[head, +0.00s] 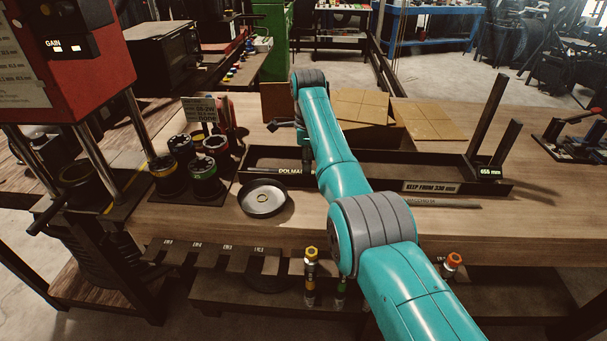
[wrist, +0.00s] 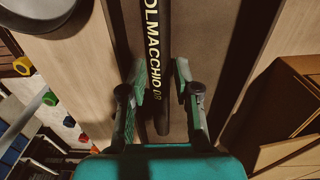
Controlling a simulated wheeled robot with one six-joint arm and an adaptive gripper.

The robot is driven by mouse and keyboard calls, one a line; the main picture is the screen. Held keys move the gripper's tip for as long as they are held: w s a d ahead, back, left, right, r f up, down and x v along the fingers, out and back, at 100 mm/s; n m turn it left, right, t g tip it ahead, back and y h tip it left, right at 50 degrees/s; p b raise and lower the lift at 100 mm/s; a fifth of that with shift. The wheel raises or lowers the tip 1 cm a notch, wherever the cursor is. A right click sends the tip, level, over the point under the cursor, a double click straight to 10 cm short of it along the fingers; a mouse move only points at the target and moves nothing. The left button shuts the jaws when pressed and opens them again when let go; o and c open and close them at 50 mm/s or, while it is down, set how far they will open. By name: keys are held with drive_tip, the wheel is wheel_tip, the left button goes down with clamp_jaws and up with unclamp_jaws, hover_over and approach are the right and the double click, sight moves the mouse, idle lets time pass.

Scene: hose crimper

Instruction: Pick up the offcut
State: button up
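A black hose piece (wrist: 160,60) with yellow lettering, which I take to be the offcut, lies lengthwise in the long dark tray (wrist: 205,50) in the wrist view. Its near end is in plain sight; its far end runs out of the picture. My gripper (wrist: 160,80) is open, with one finger on each side of the hose near that end. I see small gaps and no clear contact. In the head view, part of the lettered hose (head: 290,171) shows at the left of the tray (head: 385,184), beside my arm. My arm hides much of the tray there.
A round dark dish (head: 262,200) stands in front of the tray. Several dies (head: 205,180) stand to the left.

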drive_tip(key=shift+f, duration=1.4)
clamp_jaws()
